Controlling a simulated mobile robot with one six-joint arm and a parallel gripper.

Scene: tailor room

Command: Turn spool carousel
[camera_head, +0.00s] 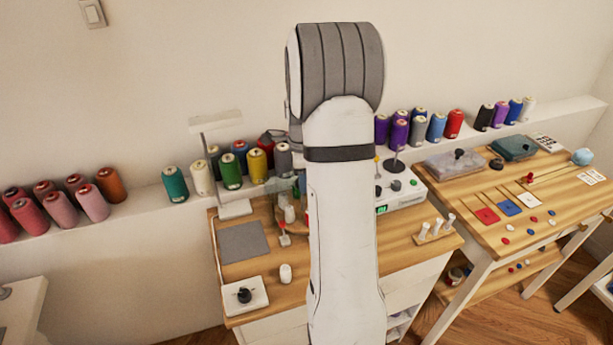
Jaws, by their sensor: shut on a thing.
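My own arm (342,220) rises through the middle of the view and bends at the top. My gripper is hidden behind it, so its jaws and anything in them do not show. I cannot clearly make out the spool carousel. Some small coloured items (300,187) show just left of my arm on the wooden worktable (262,262), and my arm covers the rest of that spot.
A wall shelf (140,212) holds several thread spools. The worktable carries a lamp (236,208), a grey mat (243,242), a white box with a black knob (245,295) and a white control unit (401,189). A second table (480,236) stands at right.

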